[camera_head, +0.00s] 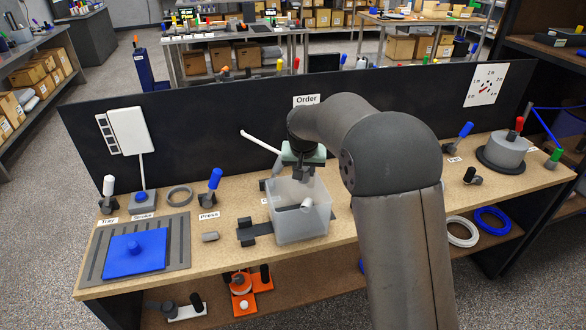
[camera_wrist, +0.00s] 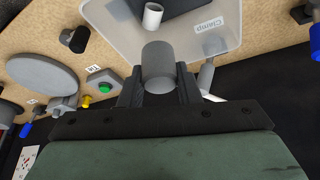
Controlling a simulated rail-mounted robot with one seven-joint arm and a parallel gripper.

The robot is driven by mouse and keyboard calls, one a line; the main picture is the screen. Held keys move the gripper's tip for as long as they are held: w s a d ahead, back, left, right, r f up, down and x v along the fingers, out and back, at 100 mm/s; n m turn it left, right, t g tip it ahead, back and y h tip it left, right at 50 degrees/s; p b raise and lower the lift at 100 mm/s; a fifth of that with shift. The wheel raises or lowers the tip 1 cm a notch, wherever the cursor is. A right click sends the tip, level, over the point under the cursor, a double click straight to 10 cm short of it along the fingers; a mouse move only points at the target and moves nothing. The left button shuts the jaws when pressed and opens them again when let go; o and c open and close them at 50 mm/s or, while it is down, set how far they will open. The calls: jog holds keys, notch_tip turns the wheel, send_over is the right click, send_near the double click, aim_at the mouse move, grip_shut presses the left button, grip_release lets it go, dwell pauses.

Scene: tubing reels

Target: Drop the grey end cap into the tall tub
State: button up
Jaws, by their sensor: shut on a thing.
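My gripper (camera_head: 302,172) is shut on a grey cylindrical end cap (camera_wrist: 158,64), which shows between the two dark fingers in the wrist view. In the head view the cap is hard to make out at the fingertips. The tall translucent tub (camera_head: 302,226) stands on the bench below my gripper, and it also shows in the wrist view (camera_wrist: 222,42) with a "Clamp" label seen near it. My gripper is over the tub's back part, near the rim. A white cylindrical piece (camera_head: 307,203) is inside the tub, with a dark shape near it.
A similar grey cylinder (camera_head: 210,236) lies on the bench left of the tub. A blue plate (camera_head: 135,254) sits on a grey slotted tray at the left. A black panel (camera_head: 230,115) runs along the bench's back.

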notch_tip(320, 180, down, 6)
jog(key=b, duration=0.3)
jog(key=o, duration=1)
jog(key=b+v, duration=0.3)
jog(key=v, duration=1.4)
jog(key=shift+r, duration=0.3)
